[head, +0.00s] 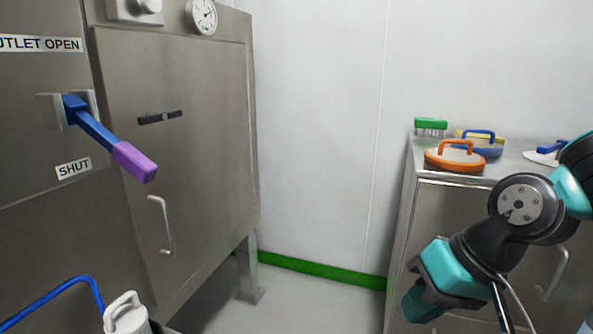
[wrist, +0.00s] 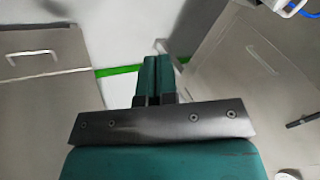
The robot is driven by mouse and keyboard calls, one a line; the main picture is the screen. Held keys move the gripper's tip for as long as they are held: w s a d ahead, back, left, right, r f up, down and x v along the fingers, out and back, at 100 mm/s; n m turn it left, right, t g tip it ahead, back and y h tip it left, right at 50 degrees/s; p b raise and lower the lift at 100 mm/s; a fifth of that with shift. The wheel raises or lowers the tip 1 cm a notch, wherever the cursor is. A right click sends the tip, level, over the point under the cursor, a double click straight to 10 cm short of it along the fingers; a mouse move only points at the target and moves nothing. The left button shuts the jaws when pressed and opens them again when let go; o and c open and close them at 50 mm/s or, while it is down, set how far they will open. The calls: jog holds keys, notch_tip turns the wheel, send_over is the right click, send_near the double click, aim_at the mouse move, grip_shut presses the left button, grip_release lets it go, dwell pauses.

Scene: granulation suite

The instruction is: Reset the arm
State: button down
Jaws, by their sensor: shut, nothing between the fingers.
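My gripper shows in the wrist view (wrist: 155,75), its two teal fingers together with nothing between them. In the head view my arm is folded at the lower right, in front of a steel cabinet; the fingertips are hard to make out there. A blue lever with a purple grip (head: 134,161) sticks out from the steel machine (head: 200,120) on the left and slants down to the right, between the "OUTLET OPEN" label (head: 40,44) and the "SHUT" label (head: 73,168). My gripper is well apart from the lever.
The steel cabinet (head: 412,200) at right carries a green brush (head: 431,124), an orange-handled lid (head: 455,160) and a blue-handled one (head: 487,148). A white canister (head: 126,315) with a blue hose (head: 60,288) stands at lower left. Floor between machine and cabinet is clear.

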jog(key=s+a+r+n+g+h, duration=0.15)
jog(key=s+r+n, duration=0.3)
jog(key=s, duration=0.45)
notch_tip(320, 180, up, 32)
jog(key=p, duration=3.2)
jog(key=shift+s+n+p, duration=0.3)
jog(key=shift+n+p, duration=0.05)
jog(key=shift+f+g, duration=0.1)
jog(key=shift+g, duration=0.15)
